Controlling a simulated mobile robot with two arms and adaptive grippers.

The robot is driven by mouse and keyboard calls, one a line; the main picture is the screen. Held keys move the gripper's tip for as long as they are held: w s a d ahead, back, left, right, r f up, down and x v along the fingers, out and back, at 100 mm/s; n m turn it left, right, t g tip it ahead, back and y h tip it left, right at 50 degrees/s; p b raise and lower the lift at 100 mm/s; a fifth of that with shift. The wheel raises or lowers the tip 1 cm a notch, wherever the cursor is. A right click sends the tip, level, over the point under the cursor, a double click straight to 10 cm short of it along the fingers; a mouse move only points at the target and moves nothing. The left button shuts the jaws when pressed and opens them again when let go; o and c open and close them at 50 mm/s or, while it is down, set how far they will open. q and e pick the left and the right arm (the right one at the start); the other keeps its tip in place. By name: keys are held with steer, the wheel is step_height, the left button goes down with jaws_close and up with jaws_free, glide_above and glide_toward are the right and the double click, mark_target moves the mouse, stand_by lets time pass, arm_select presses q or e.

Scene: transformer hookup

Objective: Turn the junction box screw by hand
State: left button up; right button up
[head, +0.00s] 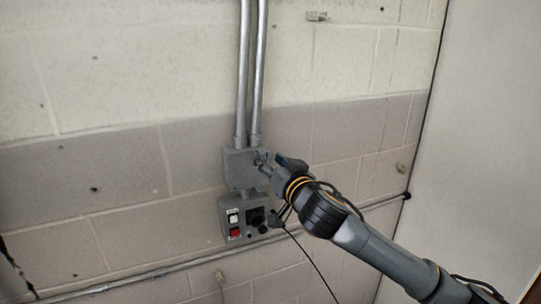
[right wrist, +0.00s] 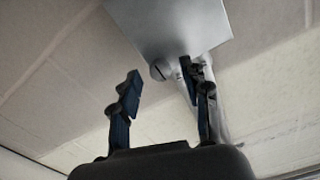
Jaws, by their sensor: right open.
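The grey junction box (head: 236,170) is mounted on the block wall, below two metal conduits. In the right wrist view its plain face (right wrist: 170,25) fills the top. A round screw head with a slot (right wrist: 158,70) shows at the box's lower edge, between the tips of my right gripper (right wrist: 160,74). The fingers are open and apart, with one on each side of the screw; I cannot tell if either touches it. In the head view my right gripper (head: 270,162) is at the box's right side and hides the screw there. My left gripper is out of view.
A grey control box (head: 228,208) with a white switch, a red switch and a black knob hangs just below. Two vertical conduits (head: 251,75) rise above the junction box. A thin pipe (head: 150,273) crosses the wall lower down. The wall to the left is clear.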

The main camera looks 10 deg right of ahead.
steer(key=shift+w, duration=0.2)
jaws_close()
stand_by(0.3)
